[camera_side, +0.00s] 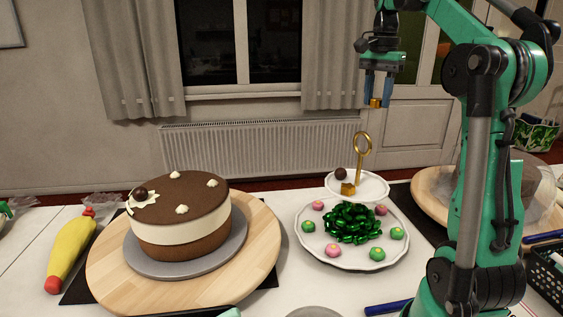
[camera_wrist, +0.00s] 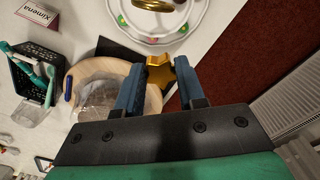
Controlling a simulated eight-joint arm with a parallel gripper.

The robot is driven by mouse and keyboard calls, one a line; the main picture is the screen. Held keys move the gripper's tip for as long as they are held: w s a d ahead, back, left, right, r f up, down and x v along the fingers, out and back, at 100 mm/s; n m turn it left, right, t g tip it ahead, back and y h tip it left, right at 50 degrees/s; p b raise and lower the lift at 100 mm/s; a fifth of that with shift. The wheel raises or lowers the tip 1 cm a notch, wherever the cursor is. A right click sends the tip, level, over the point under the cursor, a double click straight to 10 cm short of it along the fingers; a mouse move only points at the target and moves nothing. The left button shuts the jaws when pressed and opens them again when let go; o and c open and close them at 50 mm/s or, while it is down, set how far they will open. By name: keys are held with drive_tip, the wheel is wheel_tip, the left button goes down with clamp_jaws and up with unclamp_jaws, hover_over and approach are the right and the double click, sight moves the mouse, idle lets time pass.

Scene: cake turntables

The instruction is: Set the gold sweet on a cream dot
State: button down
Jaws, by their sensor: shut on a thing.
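My gripper (camera_side: 377,92) is high above the tiered stand and shut on the gold sweet (camera_side: 375,103). In the wrist view the gold sweet (camera_wrist: 159,73) looks star-shaped, between the two blue fingers (camera_wrist: 156,84). The chocolate cake (camera_side: 180,240) stands at left on a grey disc on a wooden turntable (camera_side: 108,270). Its top carries cream dots: one at the back (camera_side: 175,174), one at the right (camera_side: 212,183) and one at the front (camera_side: 182,208). A dark brown ball (camera_side: 140,192) sits at the cake's left edge beside a pale, pointed decoration (camera_side: 146,204).
The tiered white stand (camera_side: 345,267) has a tall gold ring handle (camera_side: 363,147) and holds pink and green sweets. Its upper plate bears a brown ball (camera_side: 341,174) and a gold piece (camera_side: 348,188). A yellow piping bag (camera_side: 70,252) lies at left.

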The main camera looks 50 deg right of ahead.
sight(366, 178)
wheel_tip(366, 178, down, 16)
drive_tip(key=shift+r, duration=0.2)
drive_tip(key=c, duration=0.5)
unclamp_jaws()
drive_tip(key=shift+f, duration=0.1)
wheel_tip(366, 178, up, 4)
drive_tip(key=shift+r, duration=0.75)
drive_tip(key=shift+c, duration=1)
